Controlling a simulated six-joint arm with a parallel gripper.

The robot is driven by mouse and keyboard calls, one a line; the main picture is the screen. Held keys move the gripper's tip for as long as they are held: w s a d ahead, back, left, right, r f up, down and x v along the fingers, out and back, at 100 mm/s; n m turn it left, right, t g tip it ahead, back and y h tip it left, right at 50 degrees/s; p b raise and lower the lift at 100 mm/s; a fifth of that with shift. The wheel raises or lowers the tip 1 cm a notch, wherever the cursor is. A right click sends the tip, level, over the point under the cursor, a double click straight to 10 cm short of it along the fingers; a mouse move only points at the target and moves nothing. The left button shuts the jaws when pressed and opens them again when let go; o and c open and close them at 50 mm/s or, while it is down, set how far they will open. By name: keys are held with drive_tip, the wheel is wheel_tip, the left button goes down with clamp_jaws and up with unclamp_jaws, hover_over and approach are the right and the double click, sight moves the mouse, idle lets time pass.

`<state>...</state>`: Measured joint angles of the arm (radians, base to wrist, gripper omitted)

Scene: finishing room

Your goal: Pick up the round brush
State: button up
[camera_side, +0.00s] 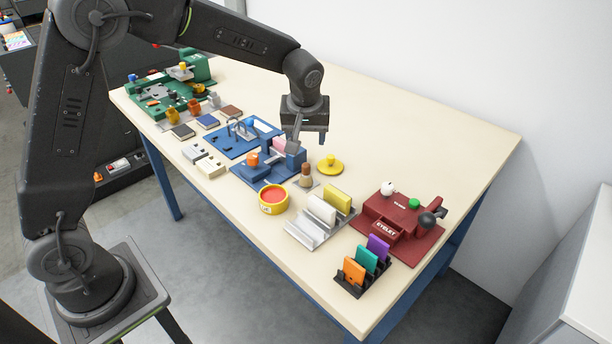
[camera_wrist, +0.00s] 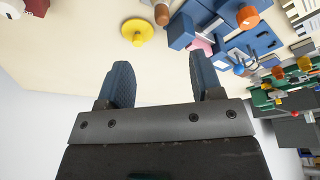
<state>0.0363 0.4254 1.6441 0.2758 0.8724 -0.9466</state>
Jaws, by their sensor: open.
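A short brown upright piece (camera_side: 305,174) stands on a small pale base near the middle of the table, and it looks most like the round brush. Its brown end also shows at the top edge of the wrist view (camera_wrist: 161,15), partly cut off. My gripper (camera_side: 309,137) hangs above the table, behind the brown piece, pointing down. In the wrist view its two blue fingers (camera_wrist: 160,64) are apart with nothing between them.
A yellow knobbed lid (camera_side: 330,165) and a yellow pot with red contents (camera_side: 273,200) are near the brown piece. A blue fixture (camera_side: 268,171) stands to its left. A grey rack (camera_side: 307,232) and a maroon eyelet press (camera_side: 398,222) stand to the right. The table's back right is clear.

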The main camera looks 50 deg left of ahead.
sight(306, 167)
drive_tip(key=x, duration=0.9)
drive_tip(key=shift+w+f, duration=0.3)
drive_tip(key=shift+w, duration=0.05)
drive_tip(key=x, duration=0.5)
drive_tip(key=shift+s+a+f, duration=0.15)
drive_tip(key=shift+a+f, duration=0.05)
drive_tip(key=shift+f, duration=0.1)
drive_tip(key=c, duration=0.9)
drive_tip(key=shift+r, duration=0.15)
drive_tip(key=shift+c, duration=0.2)
